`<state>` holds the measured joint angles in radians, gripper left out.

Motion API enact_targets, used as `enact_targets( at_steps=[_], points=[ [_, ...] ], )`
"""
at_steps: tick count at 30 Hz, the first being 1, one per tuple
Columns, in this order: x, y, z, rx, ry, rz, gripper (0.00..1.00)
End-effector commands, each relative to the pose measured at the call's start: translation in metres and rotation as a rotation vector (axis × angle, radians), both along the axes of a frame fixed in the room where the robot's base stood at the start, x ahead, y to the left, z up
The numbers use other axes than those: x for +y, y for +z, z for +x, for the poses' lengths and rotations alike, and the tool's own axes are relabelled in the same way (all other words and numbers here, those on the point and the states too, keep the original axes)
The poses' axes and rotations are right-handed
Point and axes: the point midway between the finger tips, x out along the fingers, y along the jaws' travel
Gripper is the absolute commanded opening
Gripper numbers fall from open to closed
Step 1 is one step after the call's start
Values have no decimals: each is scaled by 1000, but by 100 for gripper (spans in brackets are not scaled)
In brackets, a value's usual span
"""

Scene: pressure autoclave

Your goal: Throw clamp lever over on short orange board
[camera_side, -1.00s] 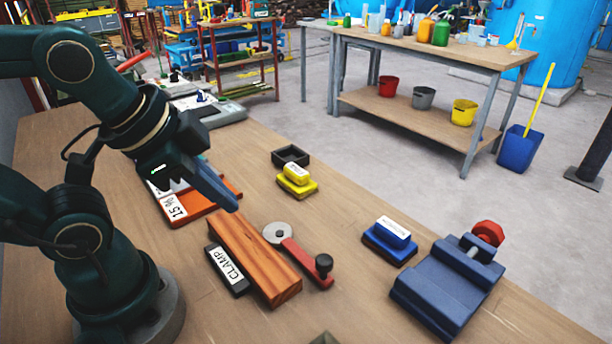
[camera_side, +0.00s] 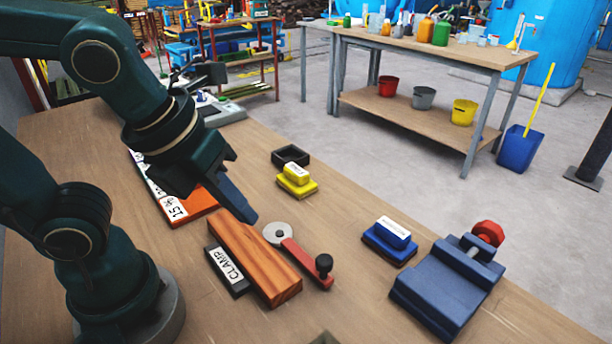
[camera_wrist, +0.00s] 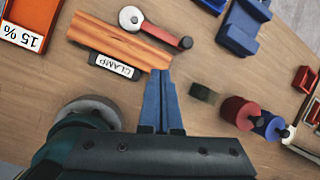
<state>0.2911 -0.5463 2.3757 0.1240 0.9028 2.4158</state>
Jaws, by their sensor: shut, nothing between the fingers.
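The orange-brown wooden board (camera_side: 250,258) lies on the bench. It also shows in the wrist view (camera_wrist: 115,42). A red lever (camera_side: 303,261) lies along its right side, with a grey pivot disc (camera_side: 277,234) at the far end and a black knob (camera_side: 324,264) at the near end. The lever also shows in the wrist view (camera_wrist: 160,33). A black block labelled CLAMP (camera_side: 228,270) sits along the board's left side. My gripper (camera_side: 250,219) is shut and empty, its blue fingers pointing down over the board's far end in the side view. Its exact height is unclear.
An orange tray labelled 15 % (camera_side: 195,208) lies left of the board. A yellow block (camera_side: 297,180), a small black open box (camera_side: 290,156), a blue block (camera_side: 390,241) and a blue vise (camera_side: 447,285) with a red knob stand to the right. The bench between them is clear.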

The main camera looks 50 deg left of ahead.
Motion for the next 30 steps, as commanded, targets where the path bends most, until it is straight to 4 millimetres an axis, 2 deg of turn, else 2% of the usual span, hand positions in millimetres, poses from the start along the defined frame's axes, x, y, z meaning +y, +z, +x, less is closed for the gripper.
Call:
enact_targets(
  at_steps=[3,7,12,24,30],
  points=[
    [-10,-3,-1,13,-252,99,0],
    [-24,-7,-5,31,-449,166,0],
    [-32,-11,-10,47,-502,172,0],
    [-33,-12,-11,48,-504,171,0],
    [-33,-27,-6,54,-502,174,0]
  ],
)
